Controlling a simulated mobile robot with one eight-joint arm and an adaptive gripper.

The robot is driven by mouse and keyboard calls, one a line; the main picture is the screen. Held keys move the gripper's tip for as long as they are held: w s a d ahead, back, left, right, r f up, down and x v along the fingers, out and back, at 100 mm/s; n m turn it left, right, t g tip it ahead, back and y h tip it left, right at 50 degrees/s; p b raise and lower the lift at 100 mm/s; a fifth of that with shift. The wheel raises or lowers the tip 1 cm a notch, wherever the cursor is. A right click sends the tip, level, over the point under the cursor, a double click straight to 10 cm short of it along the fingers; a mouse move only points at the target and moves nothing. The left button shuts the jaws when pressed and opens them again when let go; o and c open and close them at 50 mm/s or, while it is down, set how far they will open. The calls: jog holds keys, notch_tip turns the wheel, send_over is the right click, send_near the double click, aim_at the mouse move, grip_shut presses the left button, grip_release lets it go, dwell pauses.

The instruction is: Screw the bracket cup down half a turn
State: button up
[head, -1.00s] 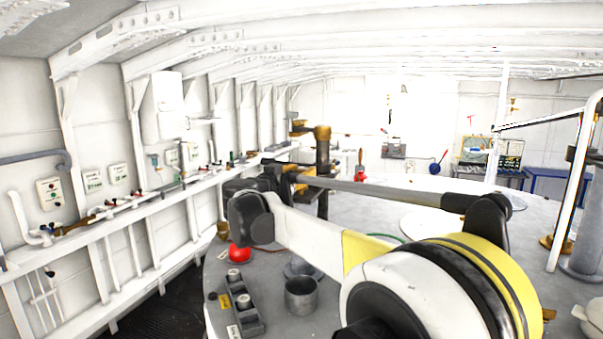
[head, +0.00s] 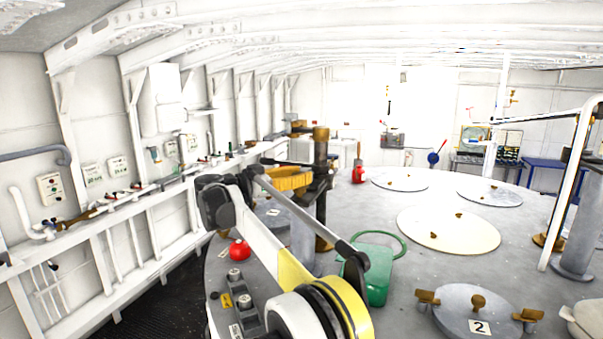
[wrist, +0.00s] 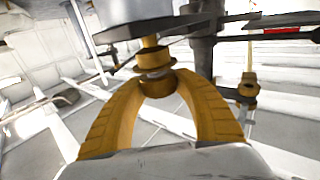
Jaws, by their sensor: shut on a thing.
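In the wrist view, the two yellow fingers of my gripper (wrist: 157,82) curve up and close around a small brass-coloured round piece, which I take for the bracket cup (wrist: 153,60). A brass neck rises from it to a wide grey cylinder (wrist: 140,12) above. The fingertips hide part of the cup, and its thread does not show. In the head view, a dark post with a brass top (head: 321,134) stands behind my arm. Yellow parts show beside the post, but the cup cannot be made out there.
A red dome (head: 239,250) and a grey block (head: 240,300) stand at left. Round hatches (head: 449,230) and a plate marked 2 (head: 475,312) are on the deck at right.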

jog(key=shift+a+r, duration=0.1)
jog(key=o, duration=1)
jog(key=shift+o, duration=1.4)
jog(key=shift+s+a, duration=0.15)
jog(key=v, duration=1.2)
